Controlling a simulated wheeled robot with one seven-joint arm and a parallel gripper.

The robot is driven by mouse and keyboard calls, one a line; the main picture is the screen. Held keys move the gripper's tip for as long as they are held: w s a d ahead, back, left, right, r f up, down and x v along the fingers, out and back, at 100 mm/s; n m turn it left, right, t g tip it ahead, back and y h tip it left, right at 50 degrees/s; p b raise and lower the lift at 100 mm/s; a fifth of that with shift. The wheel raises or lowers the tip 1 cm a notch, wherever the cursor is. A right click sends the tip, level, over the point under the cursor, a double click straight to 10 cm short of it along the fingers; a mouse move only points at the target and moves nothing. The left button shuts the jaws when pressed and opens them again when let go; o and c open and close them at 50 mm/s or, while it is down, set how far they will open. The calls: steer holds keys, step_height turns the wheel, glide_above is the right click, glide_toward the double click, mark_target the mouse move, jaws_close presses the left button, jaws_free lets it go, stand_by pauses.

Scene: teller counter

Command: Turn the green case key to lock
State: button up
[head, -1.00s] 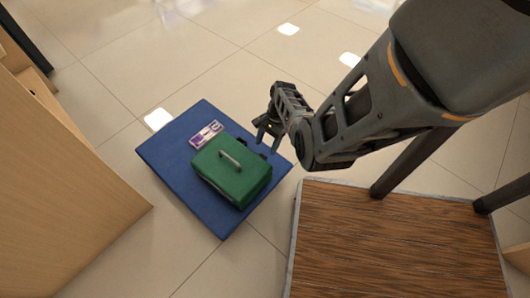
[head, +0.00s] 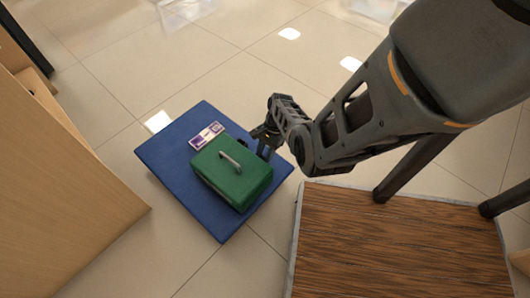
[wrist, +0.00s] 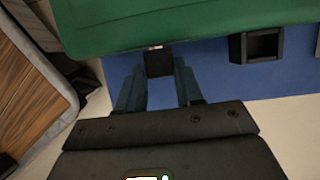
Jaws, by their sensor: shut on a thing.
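The green case (head: 232,175) lies on the blue mat (head: 222,226), with its grey handle (head: 230,158) on top. My gripper (head: 264,150) is at the case's far right side, low beside it. In the wrist view the case's green side (wrist: 200,22) fills the top. My gripper (wrist: 160,85) is shut on a small dark block-shaped key (wrist: 159,62) at the case's edge. A small pale metal bit shows between the key and the case. How far the key is turned cannot be told.
A black open box-like fitting (wrist: 262,46) is on the case's side, right of the key. A purple and white card (head: 206,135) lies on the mat. A wooden counter (head: 70,190) stands left and a wood-topped platform (head: 390,245) right. Tiled floor is clear beyond.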

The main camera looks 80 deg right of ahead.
steer(key=c, duration=0.4)
